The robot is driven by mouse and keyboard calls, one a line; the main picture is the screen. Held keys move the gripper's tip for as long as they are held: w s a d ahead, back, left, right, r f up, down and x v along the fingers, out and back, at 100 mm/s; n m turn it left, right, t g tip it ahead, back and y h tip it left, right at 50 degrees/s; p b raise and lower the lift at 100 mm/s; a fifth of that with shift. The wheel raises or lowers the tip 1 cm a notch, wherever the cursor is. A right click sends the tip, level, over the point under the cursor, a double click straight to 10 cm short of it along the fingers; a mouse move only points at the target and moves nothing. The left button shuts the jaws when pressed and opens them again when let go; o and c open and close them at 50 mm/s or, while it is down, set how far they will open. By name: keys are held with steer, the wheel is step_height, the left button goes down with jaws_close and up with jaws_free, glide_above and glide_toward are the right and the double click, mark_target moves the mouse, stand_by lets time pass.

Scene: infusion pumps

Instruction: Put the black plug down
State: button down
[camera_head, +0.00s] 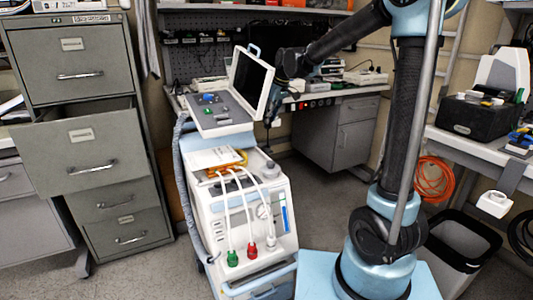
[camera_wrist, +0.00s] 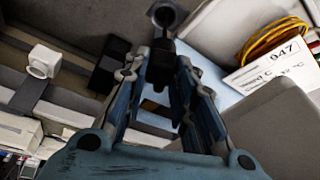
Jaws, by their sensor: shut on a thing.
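The black plug (camera_wrist: 161,62) shows in the wrist view between my fingertips. A dark round end with a ring shape juts out beyond them. My gripper (camera_wrist: 160,68) is shut on the plug. In the head view my gripper (camera_head: 272,108) is small and dark, just right of the open screen of the medical cart (camera_head: 240,225) and in front of the back desk. It appears to be held above the cart's rear right side. The plug is too small and dark to make out clearly in the head view.
An open-drawer filing cabinet (camera_head: 95,150) stands left of the cart. The back desk (camera_head: 340,105) carries devices. A right-hand bench (camera_head: 470,150) holds a black box, with a black bin (camera_head: 462,250) below. The wrist view shows a white label (camera_wrist: 275,70) and yellow cable (camera_wrist: 272,38).

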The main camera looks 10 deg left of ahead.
steer(key=shift+w+a+f, duration=0.45)
steer(key=shift+w, duration=0.05)
steer(key=shift+w+a+f, duration=0.1)
steer(key=shift+f, duration=0.15)
step_height(320, 180, down, 10)
steer(key=shift+r, duration=0.1)
steer(key=c, duration=1.3)
jaws_free()
steer(key=v, duration=1.2)
